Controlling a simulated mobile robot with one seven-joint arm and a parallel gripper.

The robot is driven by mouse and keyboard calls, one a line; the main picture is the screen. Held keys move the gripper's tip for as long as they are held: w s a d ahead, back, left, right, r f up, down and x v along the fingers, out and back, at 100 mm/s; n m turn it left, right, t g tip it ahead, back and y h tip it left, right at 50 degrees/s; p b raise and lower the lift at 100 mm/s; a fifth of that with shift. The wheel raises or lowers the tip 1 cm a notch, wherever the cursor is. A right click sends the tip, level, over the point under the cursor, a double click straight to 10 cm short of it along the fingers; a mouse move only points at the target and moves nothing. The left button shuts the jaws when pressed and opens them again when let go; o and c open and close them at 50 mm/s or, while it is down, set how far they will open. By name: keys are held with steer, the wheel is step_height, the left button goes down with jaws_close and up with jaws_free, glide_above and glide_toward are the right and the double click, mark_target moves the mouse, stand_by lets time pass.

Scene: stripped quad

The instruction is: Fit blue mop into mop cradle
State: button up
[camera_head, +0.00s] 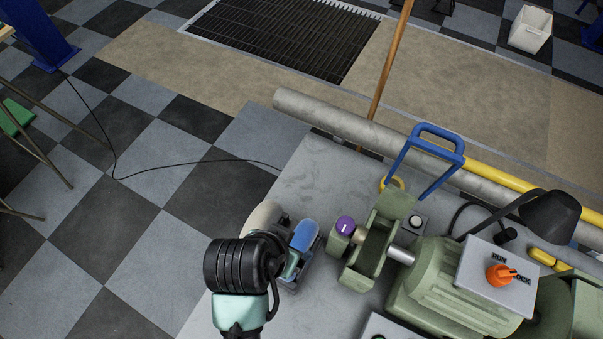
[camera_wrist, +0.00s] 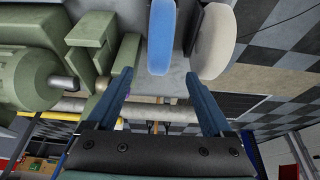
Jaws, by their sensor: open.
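The blue mop (camera_wrist: 161,37) is a thick disc standing on edge beside a white mop (camera_wrist: 214,40) in the wrist view. In the head view the blue mop (camera_head: 305,235) and the pale mop (camera_head: 264,217) show just beyond my wrist. A grey holder (camera_head: 313,254), which looks like the mop cradle, shows low around the blue mop; my arm partly hides it, and I cannot tell how the mop sits in it. My gripper (camera_wrist: 158,90) is open and empty, its fingertips just short of the blue mop, which lies roughly in line with the gap.
A green polishing machine (camera_head: 443,285) with a purple-capped spindle (camera_head: 345,226) stands right of the mops. A blue handle frame (camera_head: 430,158) rises behind it, and a black lamp (camera_head: 550,217) stands at right. The grey bench (camera_head: 325,177) is clear toward the back left.

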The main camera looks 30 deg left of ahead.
mark_target(295, 244)
steer(key=x, duration=0.5)
steer(key=shift+w+f, duration=0.1)
steer(key=shift+f, duration=0.25)
steer(key=shift+w+p+x, duration=0.2)
steer(key=shift+p+x, duration=0.45)
steer(key=shift+x, duration=2.45)
steer(key=shift+d+r, duration=0.1)
steer(key=shift+r, duration=0.05)
jaws_close()
